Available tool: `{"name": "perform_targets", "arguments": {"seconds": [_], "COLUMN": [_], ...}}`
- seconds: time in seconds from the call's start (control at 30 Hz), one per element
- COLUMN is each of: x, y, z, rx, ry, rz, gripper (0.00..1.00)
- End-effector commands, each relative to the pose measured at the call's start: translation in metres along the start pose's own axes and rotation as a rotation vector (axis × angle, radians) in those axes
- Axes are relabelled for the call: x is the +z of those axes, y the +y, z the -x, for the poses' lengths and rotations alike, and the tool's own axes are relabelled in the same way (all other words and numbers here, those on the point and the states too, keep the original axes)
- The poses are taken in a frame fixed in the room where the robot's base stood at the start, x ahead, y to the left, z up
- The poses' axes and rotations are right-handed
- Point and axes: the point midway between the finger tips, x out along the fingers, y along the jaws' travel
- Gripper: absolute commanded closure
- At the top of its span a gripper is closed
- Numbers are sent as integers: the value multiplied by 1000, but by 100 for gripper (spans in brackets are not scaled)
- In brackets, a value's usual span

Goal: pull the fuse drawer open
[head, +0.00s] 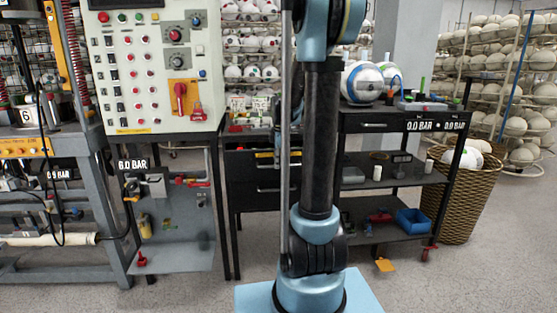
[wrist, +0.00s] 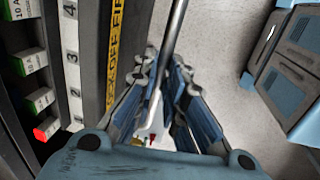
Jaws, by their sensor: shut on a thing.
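The fuse drawer (wrist: 92,45) is at the left in the wrist view, with its inside showing. Several fuses with green labels and one red one (wrist: 40,132) sit in it beside a numbered white strip (wrist: 72,60). My gripper (wrist: 161,75) is shut on the handle, which passes between the fingers.
A control panel (head: 150,75) stands left of the cabinet. A shelf trolley (head: 385,180) with balls on top and a basket (head: 465,195) stand at the right. The floor (wrist: 215,45) beside the drawer front is clear in the wrist view.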

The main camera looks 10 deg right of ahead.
Motion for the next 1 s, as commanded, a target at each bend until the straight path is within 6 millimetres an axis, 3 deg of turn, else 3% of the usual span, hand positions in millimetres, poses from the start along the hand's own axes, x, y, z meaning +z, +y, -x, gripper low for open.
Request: {"name": "perform_targets", "arguments": {"seconds": [0.1, 0.5, 0.73, 1.0], "x": [0, -1, -1, -2], "y": [-28, -107, -142, -167], "z": [5, 20, 27, 32], "rx": [0, 0, 0, 0], "ry": [0, 0, 0, 0], "rz": [0, 0, 1, 1], "gripper": [100, 100, 100, 100]}}
